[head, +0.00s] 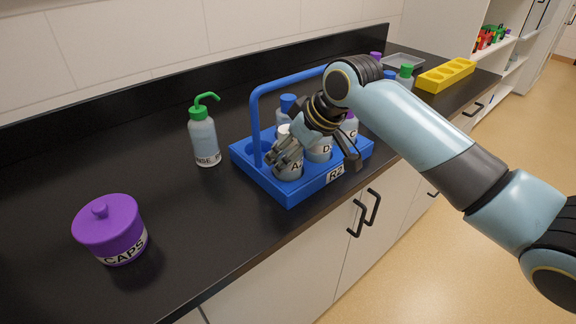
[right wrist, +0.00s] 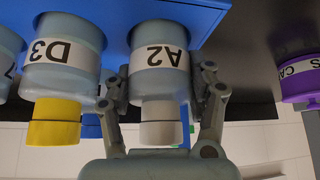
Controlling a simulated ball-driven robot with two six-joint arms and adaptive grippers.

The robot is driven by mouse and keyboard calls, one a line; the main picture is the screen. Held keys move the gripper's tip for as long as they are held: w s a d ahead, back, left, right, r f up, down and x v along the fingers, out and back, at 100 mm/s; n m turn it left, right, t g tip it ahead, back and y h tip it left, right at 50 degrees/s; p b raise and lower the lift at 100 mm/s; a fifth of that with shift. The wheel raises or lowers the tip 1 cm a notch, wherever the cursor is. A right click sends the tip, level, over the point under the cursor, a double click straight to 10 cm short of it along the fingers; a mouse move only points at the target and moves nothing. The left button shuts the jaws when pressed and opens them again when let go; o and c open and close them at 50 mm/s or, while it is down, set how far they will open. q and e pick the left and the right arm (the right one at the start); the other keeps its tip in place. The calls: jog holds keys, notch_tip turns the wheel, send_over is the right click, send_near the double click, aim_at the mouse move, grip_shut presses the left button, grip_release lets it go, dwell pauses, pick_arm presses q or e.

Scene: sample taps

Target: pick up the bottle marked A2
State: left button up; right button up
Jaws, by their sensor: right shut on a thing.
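The bottle marked A2 (right wrist: 158,75) has a pale blue body, a white label and a light grey-white cap; the right wrist view shows it upside down. In the head view the bottle (head: 290,174) is partly hidden by my gripper and sits at the left front of the blue carrier (head: 285,194) marked R2. My right gripper (head: 287,155) is shut on it, with one finger on each side in the right wrist view (right wrist: 160,88). The bottle appears upright and still in the carrier. My left gripper is not in view.
Bottle D3 (right wrist: 61,58), with a yellow cap, stands close beside A2. The carrier's handle (head: 256,125) rises over the bottles. A green-topped rinse bottle (head: 204,142) and a purple caps jar (head: 108,222) stand left. A yellow rack (head: 446,76) lies far right.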

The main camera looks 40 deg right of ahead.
jog(key=shift+c, duration=1.3)
jog(key=shift+r, duration=0.15)
jog(key=shift+r, duration=0.3)
jog(key=r, duration=0.3)
jog(key=shift+d+r, duration=0.2)
jog(key=shift+r, duration=0.1)
jog(key=s+d+r+p, duration=0.1)
jog(key=s+d+r, duration=0.5)
jog(key=s+d, duration=0.2)
jog(key=shift+r, duration=0.3)
